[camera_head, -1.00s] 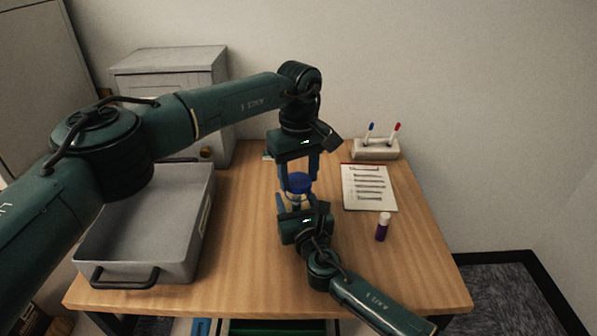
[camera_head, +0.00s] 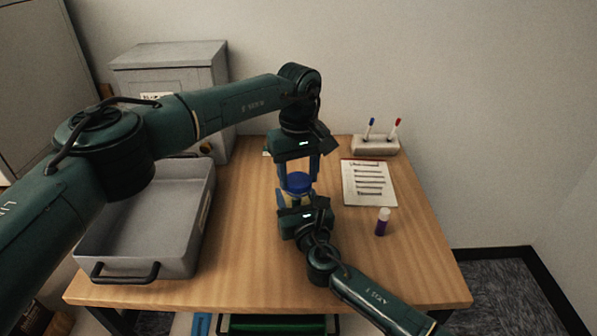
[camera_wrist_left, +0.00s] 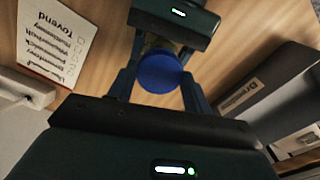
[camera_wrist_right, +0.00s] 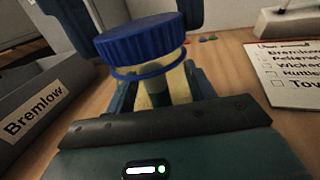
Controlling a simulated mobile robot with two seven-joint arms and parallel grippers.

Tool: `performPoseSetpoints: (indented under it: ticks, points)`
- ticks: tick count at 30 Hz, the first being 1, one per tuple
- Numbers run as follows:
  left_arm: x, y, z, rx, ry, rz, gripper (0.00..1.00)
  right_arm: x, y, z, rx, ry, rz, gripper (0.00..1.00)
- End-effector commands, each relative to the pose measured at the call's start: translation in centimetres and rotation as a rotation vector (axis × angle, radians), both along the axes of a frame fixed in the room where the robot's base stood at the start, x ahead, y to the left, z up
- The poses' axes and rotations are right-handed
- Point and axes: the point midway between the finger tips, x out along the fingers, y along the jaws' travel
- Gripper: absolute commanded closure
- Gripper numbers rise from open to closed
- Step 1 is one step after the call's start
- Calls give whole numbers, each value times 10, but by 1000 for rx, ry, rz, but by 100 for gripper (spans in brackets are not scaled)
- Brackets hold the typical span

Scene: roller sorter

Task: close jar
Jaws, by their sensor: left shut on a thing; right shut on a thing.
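The jar (camera_head: 290,200) is pale yellow and stands upright low over the wooden table, mostly hidden by grippers. My right gripper (camera_head: 296,204) comes from the front and is shut on the jar. A blue ribbed lid (camera_head: 298,183) sits at the top of the jar. My left gripper (camera_head: 298,177) points down from above and is shut on the lid, a finger on each side. The lid also shows in the left wrist view (camera_wrist_left: 159,73). In the right wrist view the lid (camera_wrist_right: 140,42) is above a thin blue ring at the jar's neck; whether they touch is unclear.
A grey tray (camera_head: 88,240) stands at the left of the table (camera_head: 250,255), before a grey cabinet (camera_head: 170,58). At the right are a printed list (camera_head: 385,198), a purple bottle with white cap (camera_head: 382,226) and a pen holder (camera_head: 376,149). The front middle of the table is clear.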

Motion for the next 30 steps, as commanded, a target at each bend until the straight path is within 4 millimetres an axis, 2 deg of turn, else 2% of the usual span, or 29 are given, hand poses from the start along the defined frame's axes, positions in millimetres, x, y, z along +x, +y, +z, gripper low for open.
performPoseSetpoints:
  ticks: [9, 15, 19, 27, 28, 30]
  points:
    - [0, 1, 0, -1, 0, -658, 71, 0, 0, -1, 0, 1, 1, 100]
    - [0, 2, 0, -1, 1, -973, 71, 0, 0, -1, 0, 1, 1, 100]
    - [0, 2, 0, 0, 0, -1052, 71, 0, 0, -1, -1, 2, 1, 100]
    - [0, 2, 1, -2, 0, -1059, 71, 0, 0, -1, -1, 2, 0, 100]
    - [0, 2, 1, -2, 0, -1059, 50, 0, 0, -1, -1, 2, 0, 100]
    - [0, 2, 1, -2, 0, -1058, 44, 0, 0, -1, -1, 2, 0, 100]
